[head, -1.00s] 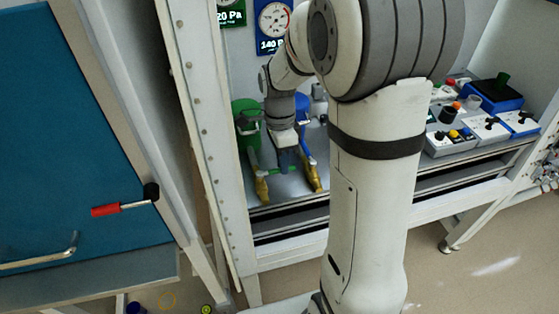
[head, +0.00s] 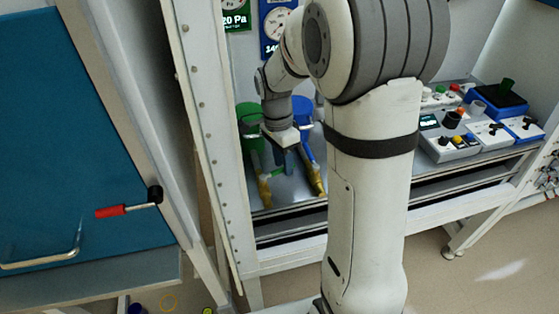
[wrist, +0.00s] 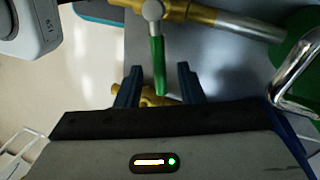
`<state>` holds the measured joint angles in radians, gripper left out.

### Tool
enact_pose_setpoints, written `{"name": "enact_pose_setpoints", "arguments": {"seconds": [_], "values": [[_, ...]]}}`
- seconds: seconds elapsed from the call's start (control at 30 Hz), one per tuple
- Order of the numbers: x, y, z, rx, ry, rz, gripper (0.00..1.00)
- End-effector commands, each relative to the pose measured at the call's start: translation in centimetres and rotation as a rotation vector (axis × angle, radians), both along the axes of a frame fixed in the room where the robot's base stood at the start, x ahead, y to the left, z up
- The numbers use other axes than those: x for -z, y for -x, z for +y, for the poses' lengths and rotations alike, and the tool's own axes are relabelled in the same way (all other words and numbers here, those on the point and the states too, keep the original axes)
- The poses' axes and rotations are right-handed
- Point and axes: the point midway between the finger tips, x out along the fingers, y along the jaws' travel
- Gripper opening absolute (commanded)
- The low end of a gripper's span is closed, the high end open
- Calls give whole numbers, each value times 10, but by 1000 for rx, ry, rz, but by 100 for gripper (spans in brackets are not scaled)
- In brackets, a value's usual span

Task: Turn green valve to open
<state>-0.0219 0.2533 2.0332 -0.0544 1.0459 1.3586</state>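The green valve lever (wrist: 157,66) hangs down from a grey hub on a brass valve body (wrist: 199,14) in the wrist view. My gripper (wrist: 159,76) is open, with its two blue fingers apart on either side of the lever's lower end. Gaps show between the lever and both fingers; how deep the lever sits between them I cannot tell. In the head view my gripper (head: 288,154) is above the brass pipe ends, close to the green canister (head: 249,116) and the blue canister (head: 304,108). It hides most of the valve there.
The green canister with a curved metal handle (wrist: 292,82) is close on the right in the wrist view. Control boxes (head: 449,143) stand on the right of the bench. A white post (head: 205,130) is left of my arm. A blue door (head: 75,150) is at far left.

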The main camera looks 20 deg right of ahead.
Motion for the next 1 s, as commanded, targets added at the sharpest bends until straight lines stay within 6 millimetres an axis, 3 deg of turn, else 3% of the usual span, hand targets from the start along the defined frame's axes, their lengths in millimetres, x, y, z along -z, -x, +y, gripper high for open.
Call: {"name": "enact_pose_setpoints", "arguments": {"seconds": [0.27, 0.7, 1.0], "values": [[-3, -1, 0, 1, 0, -1, 35], [-66, -13, 4, 0, -1, -2, 35], [-77, -15, 4, 0, 0, 1, 35]]}}
